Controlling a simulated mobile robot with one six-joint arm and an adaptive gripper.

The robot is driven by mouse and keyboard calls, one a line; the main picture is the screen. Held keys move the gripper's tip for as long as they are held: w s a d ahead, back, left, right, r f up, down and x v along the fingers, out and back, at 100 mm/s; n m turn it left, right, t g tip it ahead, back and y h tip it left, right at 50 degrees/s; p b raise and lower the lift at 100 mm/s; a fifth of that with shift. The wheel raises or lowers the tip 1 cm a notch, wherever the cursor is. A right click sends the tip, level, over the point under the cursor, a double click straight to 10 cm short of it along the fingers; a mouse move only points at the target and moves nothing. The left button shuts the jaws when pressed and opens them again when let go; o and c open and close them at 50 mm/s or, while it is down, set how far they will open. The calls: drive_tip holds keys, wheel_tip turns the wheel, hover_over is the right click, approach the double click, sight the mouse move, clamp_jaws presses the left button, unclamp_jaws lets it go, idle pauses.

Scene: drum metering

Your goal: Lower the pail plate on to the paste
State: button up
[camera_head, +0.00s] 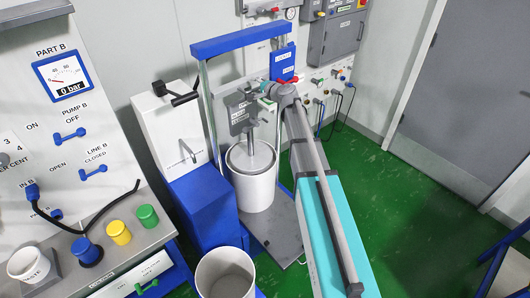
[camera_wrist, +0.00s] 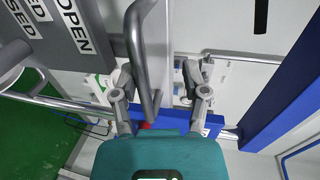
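The grey pail plate (camera_head: 258,160) sits at the pail's mouth under a rod. I cannot tell whether it touches paste, which is hidden. A grey valve box (camera_head: 240,112) with labels is above the pail. The wrist view shows its panel (camera_wrist: 85,25), lettered OPEN and CLOSED, and a grey bent handle (camera_wrist: 141,50). My gripper (camera_wrist: 163,85) is open, with the handle's lower end between its fingers, nearer the left one. My gripper's end is partly hidden in the head view.
A second white bucket (camera_head: 226,276) stands at the front. A control panel (camera_head: 60,120) with a gauge and blue levers is on the left. A blue block with a white housing (camera_head: 172,135) stands beside the press.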

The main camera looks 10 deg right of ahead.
drive_tip(key=shift+r+p, duration=0.35)
drive_tip(key=shift+r, duration=0.35)
drive_tip(key=p+v, duration=0.3)
drive_tip(key=v, duration=1.1)
drive_tip(key=s+a+f+n+g+h+b, duration=0.1)
drive_tip(key=s+a+f+n+g, duration=0.3)
drive_tip(key=s+f, duration=0.3)
drive_tip(key=s+a+f+n+g+h+b, duration=0.1)
drive_tip(key=s+a+f+n+g, duration=0.3)
drive_tip(key=s+f, duration=0.4)
drive_tip(key=shift+s+a+n+g+h+b, duration=0.4)
drive_tip(key=shift+s+n+g+b, duration=0.25)
drive_tip(key=shift+n+g, duration=0.3)
drive_tip(key=shift+w, duration=0.1)
